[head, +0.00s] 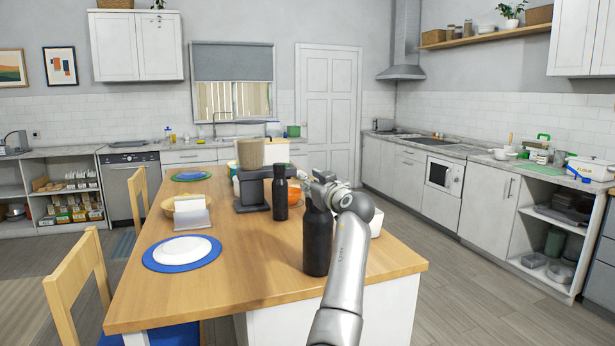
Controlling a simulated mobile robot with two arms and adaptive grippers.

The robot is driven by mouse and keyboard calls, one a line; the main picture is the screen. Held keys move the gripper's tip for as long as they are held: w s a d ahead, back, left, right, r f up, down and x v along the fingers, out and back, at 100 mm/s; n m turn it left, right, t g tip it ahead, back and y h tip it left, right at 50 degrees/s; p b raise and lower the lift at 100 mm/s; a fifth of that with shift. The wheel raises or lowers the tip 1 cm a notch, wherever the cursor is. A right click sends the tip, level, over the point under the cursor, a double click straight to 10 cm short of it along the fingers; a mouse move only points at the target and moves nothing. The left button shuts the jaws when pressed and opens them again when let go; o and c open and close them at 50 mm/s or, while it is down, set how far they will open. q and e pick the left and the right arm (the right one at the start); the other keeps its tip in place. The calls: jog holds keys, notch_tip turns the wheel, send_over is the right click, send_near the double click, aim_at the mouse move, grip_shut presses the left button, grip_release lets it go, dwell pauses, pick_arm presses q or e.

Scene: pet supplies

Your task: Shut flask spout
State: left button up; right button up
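A tall dark flask (317,245) stands upright near the right end of the wooden table. My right arm reaches in from the bottom of the picture, and its gripper (318,180) is at the top of this flask. The gripper and wrist cover the flask's top, so I cannot see its spout or whether the fingers touch it. The finger opening is too small and overlapped to tell. A second, slimmer dark flask (280,195) stands upright farther back, left of the gripper. My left gripper is not in view.
The wooden table (245,275) also holds a dark appliance with a tan container (250,153), a white card stand (191,215), and a white plate on a blue mat (150,262). Its front middle is clear. Wooden chairs (75,290) stand at the left.

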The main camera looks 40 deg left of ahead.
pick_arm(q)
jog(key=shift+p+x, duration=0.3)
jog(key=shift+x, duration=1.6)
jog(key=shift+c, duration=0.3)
